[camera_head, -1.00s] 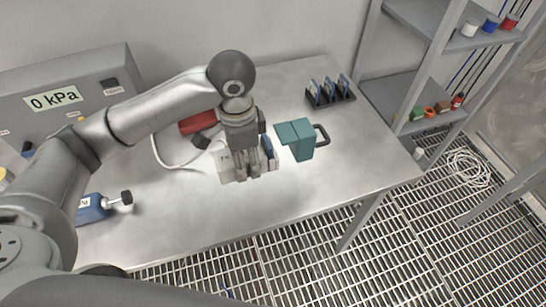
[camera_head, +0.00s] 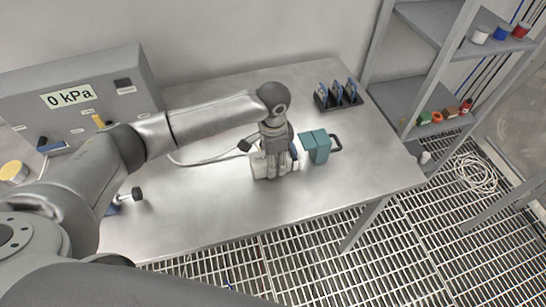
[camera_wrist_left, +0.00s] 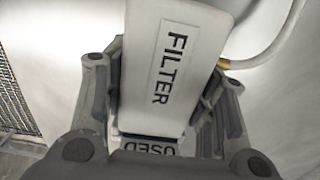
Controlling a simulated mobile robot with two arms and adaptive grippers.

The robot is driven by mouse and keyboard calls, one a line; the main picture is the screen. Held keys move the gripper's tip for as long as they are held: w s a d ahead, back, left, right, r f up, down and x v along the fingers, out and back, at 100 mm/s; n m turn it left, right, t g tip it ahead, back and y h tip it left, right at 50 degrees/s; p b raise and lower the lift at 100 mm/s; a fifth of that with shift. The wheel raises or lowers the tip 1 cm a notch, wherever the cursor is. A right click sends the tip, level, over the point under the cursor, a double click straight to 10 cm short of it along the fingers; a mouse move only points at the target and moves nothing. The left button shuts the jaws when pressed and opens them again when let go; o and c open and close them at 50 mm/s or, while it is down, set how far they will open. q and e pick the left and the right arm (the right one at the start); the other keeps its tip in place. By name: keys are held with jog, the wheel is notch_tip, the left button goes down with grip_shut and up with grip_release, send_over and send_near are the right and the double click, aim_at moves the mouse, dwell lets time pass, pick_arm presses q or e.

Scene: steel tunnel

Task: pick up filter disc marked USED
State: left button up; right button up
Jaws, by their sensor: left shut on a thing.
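My left gripper (camera_head: 273,172) points down at a white filter housing (camera_head: 257,165) on the steel table. In the left wrist view the white housing (camera_wrist_left: 178,65), lettered FILTER, shows between and beyond the fingers. A pale piece marked USED (camera_wrist_left: 150,147) lies nearer the palm, between the fingers; its lower part is cut off by the gripper. The left gripper is shut on this piece, which I take as the filter disc. Whether it is clear of the housing cannot be told. My right gripper is not in view.
A teal box with a dark handle (camera_head: 315,147) stands close right of the housing. A black rack (camera_head: 338,98) with several blue discs is behind. A grey 0 kPa panel (camera_head: 70,97) stands at the left. Shelves (camera_head: 425,95) are at the right. The table front is clear.

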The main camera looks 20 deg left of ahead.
pick_arm(q)
jog(key=shift+f, duration=0.1)
jog(key=o, duration=1.5)
jog(key=shift+c, duration=0.2)
